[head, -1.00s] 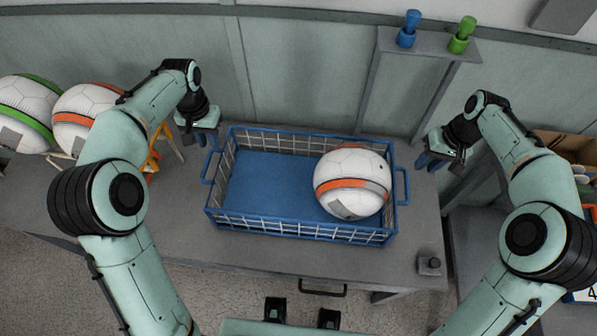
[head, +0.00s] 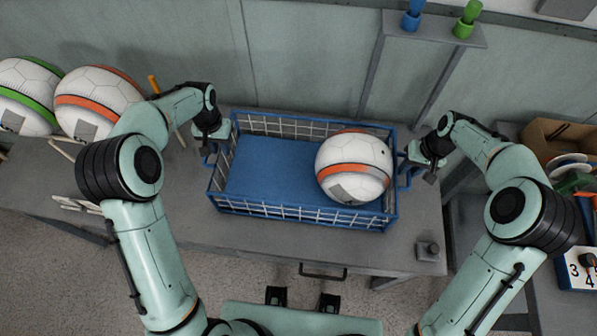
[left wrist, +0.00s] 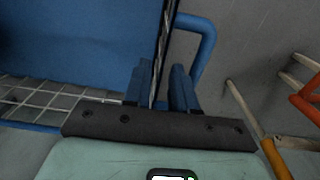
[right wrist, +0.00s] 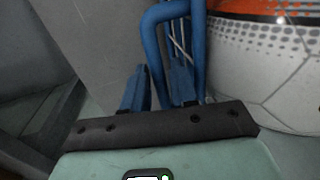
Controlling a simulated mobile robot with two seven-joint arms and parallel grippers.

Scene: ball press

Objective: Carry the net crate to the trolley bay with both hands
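The net crate (head: 300,212) is a blue-framed basket with white netting and a blue floor, standing on the grey bench. A white ball with orange bands (head: 354,165) lies in its right half. My left gripper (head: 208,148) is at the crate's left end; in the left wrist view its open fingers (left wrist: 160,88) are near the end netting and the left blue handle (left wrist: 207,42). My right gripper (head: 412,162) is at the right end; its open fingers (right wrist: 158,88) show either side of the right blue handle (right wrist: 150,35). Contact is unclear. I cannot identify the trolley bay.
Two more balls, one green-banded (head: 27,95) and one orange-banded (head: 97,100), sit at the left. A grey stand (head: 430,32) with blue and green knobs is behind the crate. A cardboard box (head: 560,140) is at the right.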

